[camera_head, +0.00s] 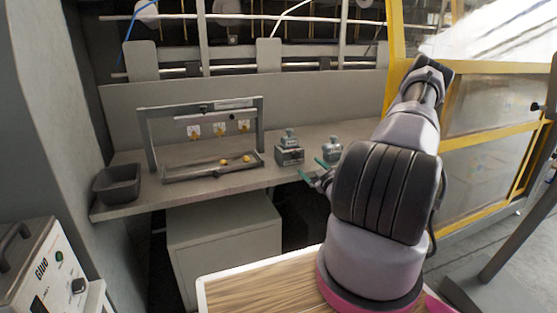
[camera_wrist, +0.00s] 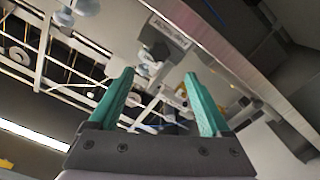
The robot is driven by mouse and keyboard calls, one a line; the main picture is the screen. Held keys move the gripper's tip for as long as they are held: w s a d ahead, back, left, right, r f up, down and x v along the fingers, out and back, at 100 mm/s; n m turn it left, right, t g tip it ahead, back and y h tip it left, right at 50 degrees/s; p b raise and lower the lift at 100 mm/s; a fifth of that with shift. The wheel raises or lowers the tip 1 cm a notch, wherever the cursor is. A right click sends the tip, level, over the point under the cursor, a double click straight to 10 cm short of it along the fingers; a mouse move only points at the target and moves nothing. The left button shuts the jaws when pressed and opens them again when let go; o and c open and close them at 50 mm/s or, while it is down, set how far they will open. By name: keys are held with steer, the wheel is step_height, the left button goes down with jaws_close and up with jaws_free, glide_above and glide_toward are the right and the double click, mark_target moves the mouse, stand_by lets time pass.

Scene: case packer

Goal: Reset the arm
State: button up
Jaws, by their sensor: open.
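My gripper (camera_head: 313,171) shows in the head view just left of my arm, near the front edge of the shelf. Its teal fingers stand apart with nothing visible between them. In the wrist view my gripper (camera_wrist: 158,102) is open too, its two teal fingers pointing up the picture toward rails, cables and machine parts. My arm hides part of the shelf's right end in the head view.
The grey shelf (camera_head: 215,182) carries a dark bin (camera_head: 117,184), a metal frame fixture (camera_head: 205,108) with yellow knobs, and two small grey devices (camera_head: 290,152) (camera_head: 332,149). A yellow-framed guard (camera_head: 395,40) stands right. A wooden tabletop (camera_head: 262,290) lies in front.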

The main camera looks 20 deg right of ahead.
steer(key=a+r+n+g+y, duration=0.2)
steer(key=a+r+n+y, duration=0.85)
steer(key=r+n, duration=0.35)
steer(key=s+a+r+n+g+y, duration=0.2)
steer(key=s+a+r+n+g, duration=0.2)
steer(key=a+n+g, duration=0.45)
steer(key=s+a+r+n+g+y, duration=0.1)
steer(key=s+a+r+n+g, duration=0.3)
steer(key=n, duration=0.8)
steer(key=s+a+r+n+g+h, duration=0.1)
steer(key=s+r+n+h, duration=0.2)
steer(key=s+n, duration=0.35)
steer(key=s+a+r+n+g+h, duration=0.1)
steer(key=s+r+n+h, duration=0.1)
steer(key=s+n+h, duration=0.45)
steer(key=s+d+r+n+t+h, duration=0.2)
steer(key=s+d+r+n+t, duration=0.2)
steer(key=r+n, duration=0.6)
steer(key=d+n+t, duration=0.1)
steer(key=d+n, duration=0.1)
steer(key=n, duration=0.2)
steer(key=shift+d+t+h, duration=0.25)
steer(key=shift+t+h, duration=0.05)
steer(key=shift+t, duration=0.05)
